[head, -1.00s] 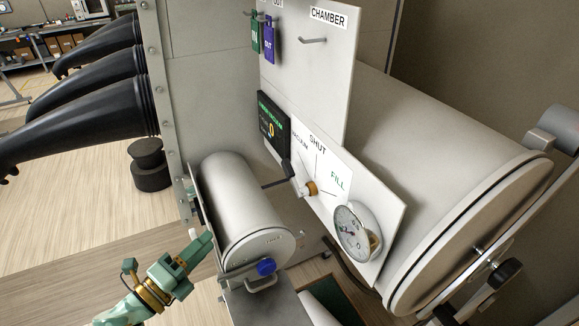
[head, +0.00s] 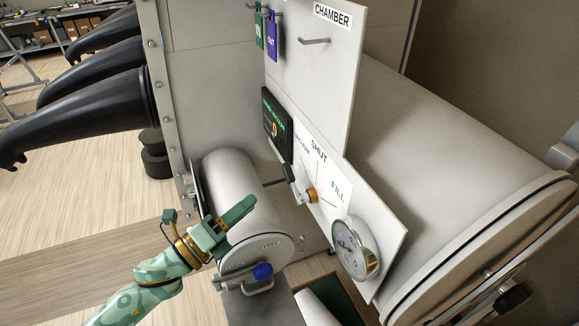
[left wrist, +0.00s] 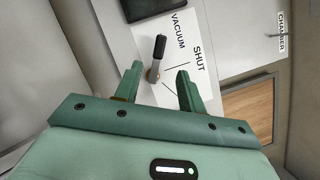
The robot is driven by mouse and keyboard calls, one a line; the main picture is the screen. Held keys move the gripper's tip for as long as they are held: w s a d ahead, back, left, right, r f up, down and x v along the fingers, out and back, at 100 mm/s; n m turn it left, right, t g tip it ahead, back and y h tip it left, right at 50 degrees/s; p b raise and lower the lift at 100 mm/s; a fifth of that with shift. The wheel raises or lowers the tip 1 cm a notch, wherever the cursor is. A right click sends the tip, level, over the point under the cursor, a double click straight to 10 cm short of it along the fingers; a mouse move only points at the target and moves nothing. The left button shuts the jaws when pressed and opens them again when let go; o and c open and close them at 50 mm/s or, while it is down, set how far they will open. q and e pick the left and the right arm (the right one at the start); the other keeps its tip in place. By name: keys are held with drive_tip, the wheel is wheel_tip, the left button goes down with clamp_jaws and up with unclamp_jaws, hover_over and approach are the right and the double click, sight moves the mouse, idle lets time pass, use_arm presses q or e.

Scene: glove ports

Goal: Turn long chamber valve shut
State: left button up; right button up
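The valve (head: 310,194) sits on a white panel (head: 345,200) marked VACUUM, SHUT and FILL. Its brass-coloured hub carries a lever with a black grip (head: 288,171), which points up-left, on the VACUUM side, away from SHUT. In the left wrist view the black grip (left wrist: 160,46) stands beside the VACUUM word. My left gripper (head: 243,213) is in front of the small cylinder, left of the valve and apart from it. In the left wrist view the fingers (left wrist: 157,88) are open and empty, with the lever beyond the gap between them. My right gripper is not in view.
The small cylinder (head: 232,180) with a blue knob (head: 262,271) lies close to my left gripper. A round gauge (head: 354,249) is below the valve, and a large cylinder (head: 450,170) is at right. Black gloves (head: 80,118) stick out at left.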

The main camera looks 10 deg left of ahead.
sight(285, 175)
use_arm(q)
drive_tip(key=p+x, duration=0.2)
drive_tip(key=x, duration=0.9)
drive_tip(key=shift+w+d+r, duration=0.1)
drive_tip(key=shift+d, duration=0.05)
drive_tip(key=shift+w+d+p, duration=0.25)
drive_tip(key=shift+w+p, duration=0.05)
drive_tip(key=shift+w, duration=0.1)
clamp_jaws()
